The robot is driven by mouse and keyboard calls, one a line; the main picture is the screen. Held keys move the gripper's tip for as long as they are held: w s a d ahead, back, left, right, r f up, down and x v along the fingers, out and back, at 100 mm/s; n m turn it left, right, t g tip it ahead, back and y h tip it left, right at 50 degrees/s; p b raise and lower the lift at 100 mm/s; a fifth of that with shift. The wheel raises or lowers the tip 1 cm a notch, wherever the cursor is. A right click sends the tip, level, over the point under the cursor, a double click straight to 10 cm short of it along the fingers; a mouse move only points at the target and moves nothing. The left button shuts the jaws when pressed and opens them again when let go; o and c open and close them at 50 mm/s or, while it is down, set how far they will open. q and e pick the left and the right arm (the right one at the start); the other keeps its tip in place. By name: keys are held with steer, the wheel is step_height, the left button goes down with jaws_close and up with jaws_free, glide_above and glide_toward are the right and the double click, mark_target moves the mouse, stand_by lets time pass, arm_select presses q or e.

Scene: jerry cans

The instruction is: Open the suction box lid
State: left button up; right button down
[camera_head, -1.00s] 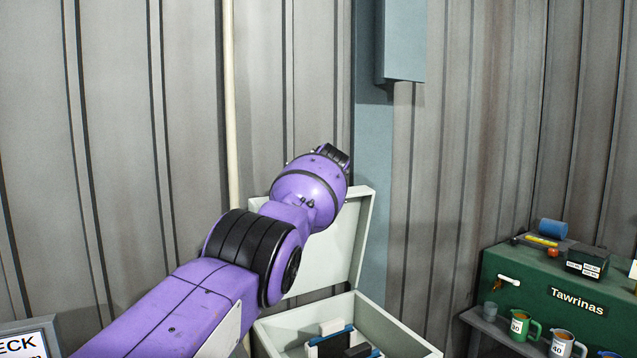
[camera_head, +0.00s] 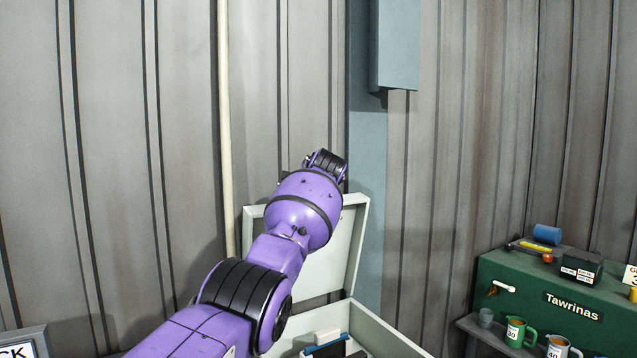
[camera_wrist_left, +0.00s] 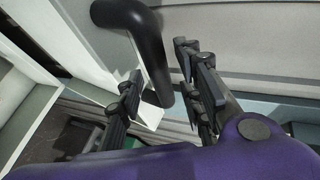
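The suction box (camera_head: 385,332) is a pale grey-green case at the lower middle of the head view. Its lid (camera_head: 345,245) stands raised, roughly upright, against the wall side. My purple left arm crosses in front of the lid and hides much of it; the gripper fingers are hidden there. In the left wrist view, my left gripper (camera_wrist_left: 163,100) has its two black fingers apart. A thick black curved handle (camera_wrist_left: 150,50) runs down between them, with visible gaps, beside pale panels. My right gripper is not in view.
Dark and blue-edged items lie inside the box. To the right, a green case labelled Tawrinas (camera_head: 540,300) bears a blue cylinder (camera_head: 547,234) and a small black box (camera_head: 580,266). Jugs (camera_head: 520,332) stand before it. A ribbed metal wall closes the back.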

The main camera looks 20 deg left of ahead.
arm_select(q)
steer(key=v, duration=1)
steer(key=shift+s, duration=0.1)
steer(key=shift+f, duration=0.1)
